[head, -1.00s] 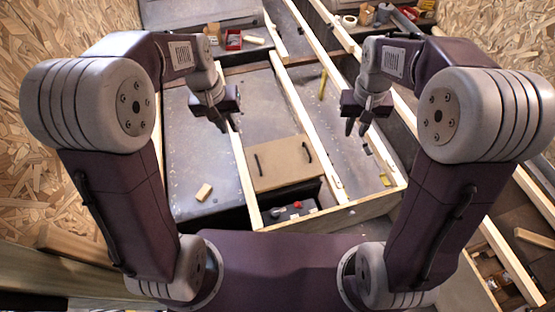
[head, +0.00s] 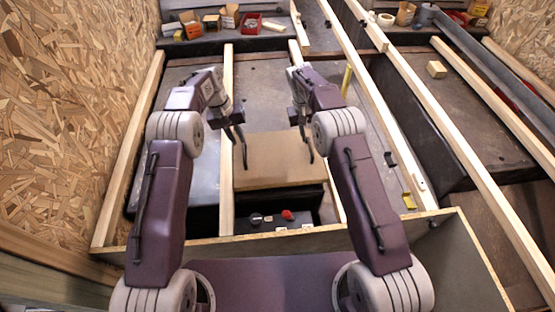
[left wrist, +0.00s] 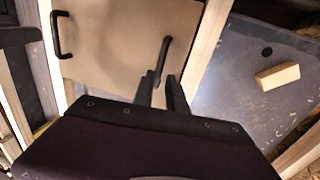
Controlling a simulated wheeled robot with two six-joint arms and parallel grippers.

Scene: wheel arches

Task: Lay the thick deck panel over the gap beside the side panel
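The brown deck panel (head: 282,165) lies flat between two pale wooden rails. Behind the black box with a red knob (head: 287,215), it leaves a dark opening at its near edge. In the left wrist view the panel (left wrist: 115,45) has two black bar handles, one at the left (left wrist: 62,36) and one near its right edge (left wrist: 163,56). My left gripper (head: 238,148) is over the panel's left side; in its wrist view the fingers (left wrist: 161,90) are apart at the right handle's end, nothing clearly gripped. My right gripper (head: 307,145) is over the panel's right side; its handle is hidden. I cannot tell which board is the side panel.
A grey-topped surface (head: 185,185) lies left of the panel, with a small wood block on it in the left wrist view (left wrist: 278,76). A plywood board (head: 450,255) stands at the front right. Boxes and a red bin (head: 249,22) stand at the back. Chipboard walls flank the space.

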